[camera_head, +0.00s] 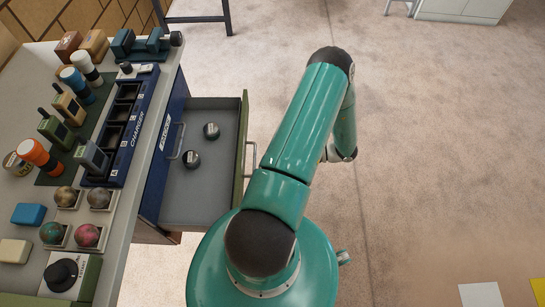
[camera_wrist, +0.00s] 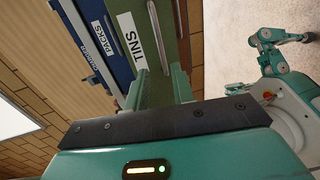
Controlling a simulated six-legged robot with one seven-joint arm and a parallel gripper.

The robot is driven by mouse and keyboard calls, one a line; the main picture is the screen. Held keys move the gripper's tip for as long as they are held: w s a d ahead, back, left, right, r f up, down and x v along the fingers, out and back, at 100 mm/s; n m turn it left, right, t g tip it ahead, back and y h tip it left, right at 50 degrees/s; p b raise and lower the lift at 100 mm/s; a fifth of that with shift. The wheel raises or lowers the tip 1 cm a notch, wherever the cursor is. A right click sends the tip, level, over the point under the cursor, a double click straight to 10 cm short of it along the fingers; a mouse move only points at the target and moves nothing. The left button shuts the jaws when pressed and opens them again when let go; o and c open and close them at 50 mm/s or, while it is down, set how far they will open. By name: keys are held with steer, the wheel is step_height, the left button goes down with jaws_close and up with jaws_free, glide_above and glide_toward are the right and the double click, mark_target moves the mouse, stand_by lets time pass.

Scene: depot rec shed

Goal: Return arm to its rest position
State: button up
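My teal arm (camera_head: 300,130) is raised over the floor to the right of the cabinet, bent at a dark elbow joint. In the head view my gripper is mostly hidden behind the arm. In the wrist view my gripper (camera_wrist: 161,86) shows two pale green fingers with a gap between them. I see nothing held between them. Beyond the fingers is a green drawer front with a white TINS label (camera_wrist: 132,38); I cannot tell how far off it is.
An open drawer (camera_head: 205,210) holds two dark round items (camera_head: 201,145) and juts out near my arm. The counter (camera_head: 115,245) at left carries a charger rack (camera_head: 139,120), torches, radios and balls. My body shows in the wrist view.

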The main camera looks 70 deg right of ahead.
steer(key=shift+v, duration=0.75)
